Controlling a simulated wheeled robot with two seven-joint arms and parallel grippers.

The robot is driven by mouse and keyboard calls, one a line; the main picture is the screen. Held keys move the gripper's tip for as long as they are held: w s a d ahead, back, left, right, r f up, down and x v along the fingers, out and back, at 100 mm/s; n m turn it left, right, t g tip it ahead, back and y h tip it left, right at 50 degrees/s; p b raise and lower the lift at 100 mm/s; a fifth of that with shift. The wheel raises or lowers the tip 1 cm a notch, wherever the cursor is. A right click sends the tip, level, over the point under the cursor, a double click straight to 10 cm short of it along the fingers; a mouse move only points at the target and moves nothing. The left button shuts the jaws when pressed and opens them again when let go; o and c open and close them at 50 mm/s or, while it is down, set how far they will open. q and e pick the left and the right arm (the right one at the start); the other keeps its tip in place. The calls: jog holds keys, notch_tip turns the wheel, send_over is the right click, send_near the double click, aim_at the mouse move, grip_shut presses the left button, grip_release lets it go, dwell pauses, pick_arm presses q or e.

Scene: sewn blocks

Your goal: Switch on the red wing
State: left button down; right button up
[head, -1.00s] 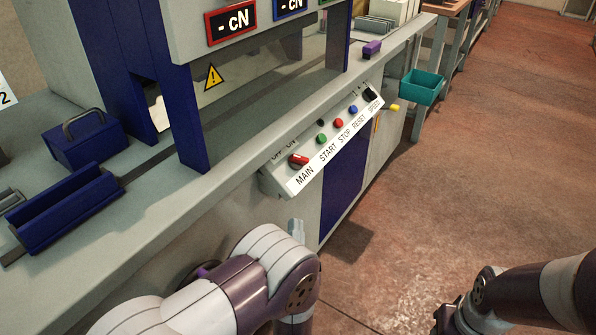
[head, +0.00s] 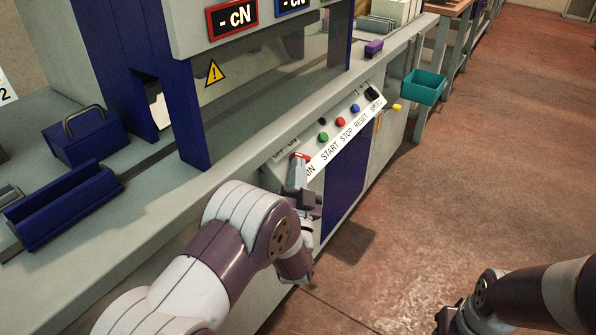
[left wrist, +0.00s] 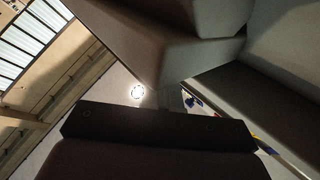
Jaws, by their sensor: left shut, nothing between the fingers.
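The red wing (head: 301,156) is the small red switch at the MAIN end of the sloped control panel (head: 322,163). Only its top shows, and its lower part is hidden behind my left gripper. My left gripper (head: 298,172) is shut and empty, its pale fingertips pointing up at the red wing. They overlap it in the head view; I cannot tell whether they touch it. The left wrist view shows the fingers (left wrist: 168,98) close to a grey surface, with the red wing not visible.
Green (head: 323,137), red (head: 340,122) and blue (head: 355,108) buttons and a black knob (head: 372,93) continue up the panel. A teal bin (head: 423,87) hangs at the bench's far end. The floor to the right is clear.

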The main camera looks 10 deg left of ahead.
aim_at(289, 160)
pick_arm(q)
jog(key=shift+a+r+m+h+p, duration=0.15)
jog(key=shift+m+h+p, duration=0.35)
jog(key=shift+h+p, duration=0.25)
jog(key=shift+a+r+m+g+h+p, duration=0.25)
jog(key=shift+m+h+p, duration=0.45)
jog(key=shift+h, duration=0.25)
jog(key=shift+a+r+m+g+h+p, duration=0.15)
jog(key=shift+m+g+h+p, duration=0.1)
jog(key=shift+m+h+p, duration=0.5)
jog(key=shift+a, duration=0.2)
jog(key=shift+w+a+r, duration=0.4)
jog(key=shift+r, duration=0.05)
jog(key=p+v, duration=0.1)
jog(key=v, duration=1.1)
jog(key=shift+s, duration=0.4)
jog(key=shift+a+f, duration=0.1)
